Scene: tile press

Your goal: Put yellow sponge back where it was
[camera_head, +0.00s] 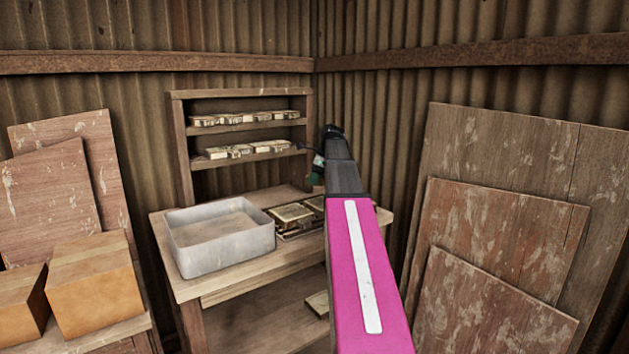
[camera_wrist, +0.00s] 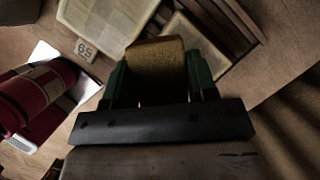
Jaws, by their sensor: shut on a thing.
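My gripper (camera_wrist: 158,78) has green fingers and is shut on the yellow sponge (camera_wrist: 156,62), a brownish-yellow block between the fingertips in the wrist view. The gripper and sponge are over the wooden workbench; I cannot tell whether the sponge touches anything beneath it. In the head view my arm hides the sponge, and only a bit of my green gripper (camera_head: 315,180) shows at the back right of the bench (camera_head: 235,283). No marked spot for the sponge can be made out.
A grey open bin (camera_head: 220,245) stands on the bench left of framed tiles (camera_head: 292,212). A shelf (camera_head: 180,150) with several small tiles stands behind. The wrist view shows a dark red cylinder (camera_wrist: 38,98) at left and a small "65" tag (camera_wrist: 85,50). Boards (camera_head: 495,215) lean at right.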

